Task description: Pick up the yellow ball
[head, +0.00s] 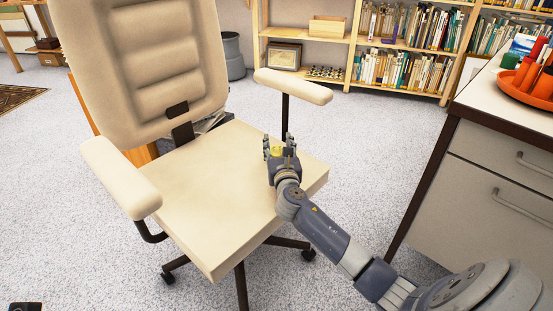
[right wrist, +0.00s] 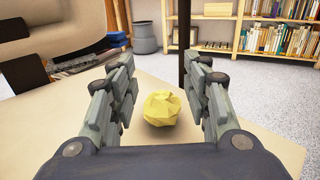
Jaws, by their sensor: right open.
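The yellow ball (right wrist: 161,108) has a faceted, crumpled-looking surface. It rests on the cream seat of an office chair (head: 220,180). In the head view the ball (head: 276,150) shows only as a small yellow patch, partly hidden by my right gripper (head: 279,143). In the right wrist view my right gripper (right wrist: 164,90) is open, with one finger on each side of the ball. Gaps show between the ball and both fingers. My left gripper is not in view.
The chair has a padded backrest (head: 145,65) and two armrests, the right one (head: 293,86) just beyond my gripper. A cabinet (head: 495,180) with an orange tray (head: 520,88) stands at the right. Bookshelves (head: 350,45) line the back. Carpet (head: 380,130) between is clear.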

